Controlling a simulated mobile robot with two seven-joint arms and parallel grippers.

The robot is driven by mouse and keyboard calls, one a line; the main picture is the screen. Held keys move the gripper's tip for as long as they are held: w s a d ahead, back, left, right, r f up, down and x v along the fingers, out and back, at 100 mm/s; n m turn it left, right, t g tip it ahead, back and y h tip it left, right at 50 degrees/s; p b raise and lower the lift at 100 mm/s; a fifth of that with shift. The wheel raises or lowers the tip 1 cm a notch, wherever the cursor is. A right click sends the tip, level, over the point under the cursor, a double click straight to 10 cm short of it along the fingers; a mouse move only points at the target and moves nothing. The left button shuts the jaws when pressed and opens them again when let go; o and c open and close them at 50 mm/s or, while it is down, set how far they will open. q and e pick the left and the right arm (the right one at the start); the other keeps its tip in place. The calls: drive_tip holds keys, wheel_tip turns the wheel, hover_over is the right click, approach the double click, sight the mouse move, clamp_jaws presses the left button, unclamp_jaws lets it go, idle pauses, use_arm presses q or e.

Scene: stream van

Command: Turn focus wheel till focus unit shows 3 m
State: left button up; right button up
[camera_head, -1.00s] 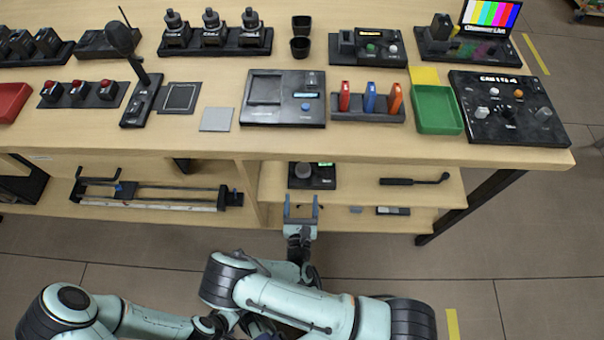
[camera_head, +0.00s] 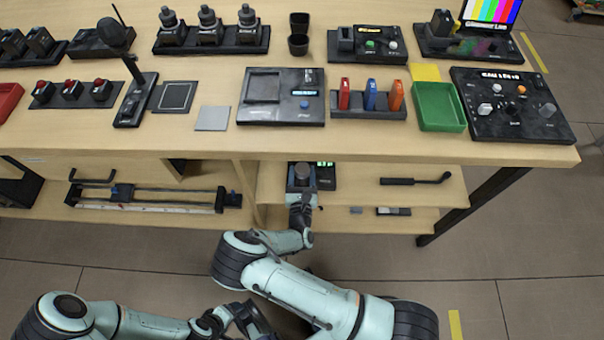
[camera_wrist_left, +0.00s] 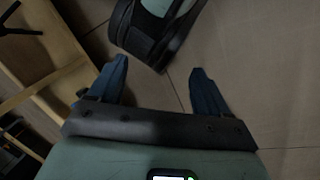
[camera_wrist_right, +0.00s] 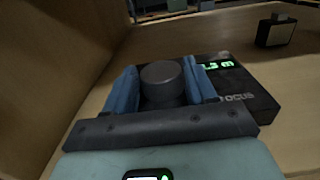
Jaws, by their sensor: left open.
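The focus unit (camera_wrist_right: 245,90) is a dark box on the shelf under the tabletop, with "FOCUS" lettering partly hidden. Its green display (camera_wrist_right: 218,65) ends in what looks like ".3 m"; my finger hides its left part. The focus wheel (camera_wrist_right: 162,80) is a dark round knob on top; it also shows in the head view (camera_head: 301,172). My right gripper (camera_wrist_right: 161,80) has one blue finger on each side of the wheel, close against it. My left gripper (camera_wrist_left: 158,75) is open and empty, above the floor in front of the bench.
The tabletop edge (camera_head: 400,150) overhangs the shelf. On the shelf, a dark handled tool (camera_head: 415,180) lies to the right and a slider rail (camera_head: 150,197) to the left. A small dark block (camera_wrist_right: 276,30) stands behind the focus unit.

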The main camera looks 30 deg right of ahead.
drive_tip(key=c, duration=0.5)
drive_tip(key=shift+a+r+m+h, duration=0.1)
drive_tip(key=shift+m+h, duration=0.3)
use_arm(q)
drive_tip(key=shift+s+d+r+p, duration=0.3)
drive_tip(key=shift+s+r, duration=0.1)
drive_tip(key=shift+s, duration=0.1)
use_arm(e)
drive_tip(key=shift+w+m+g+h, duration=0.1)
drive_tip(key=shift+m+g+h, duration=0.5)
drive_tip(key=shift+g+h, duration=0.25)
use_arm(q)
drive_tip(key=shift+a, duration=0.1)
use_arm(e)
drive_tip(key=o, duration=1)
drive_tip(key=shift+o, duration=0.2)
drive_tip(key=shift+a, duration=0.1)
use_arm(q)
drive_tip(key=shift+s+d+r+g+p, duration=0.3)
drive_tip(key=shift+s+r+p, duration=0.2)
drive_tip(key=shift+s, duration=0.15)
drive_tip(key=shift+s+d+r+g+p, duration=0.35)
drive_tip(key=shift+s+r, duration=0.15)
drive_tip(key=shift+s, duration=0.1)
use_arm(e)
drive_tip(key=v, duration=1.3)
drive_tip(key=shift+s, duration=0.2)
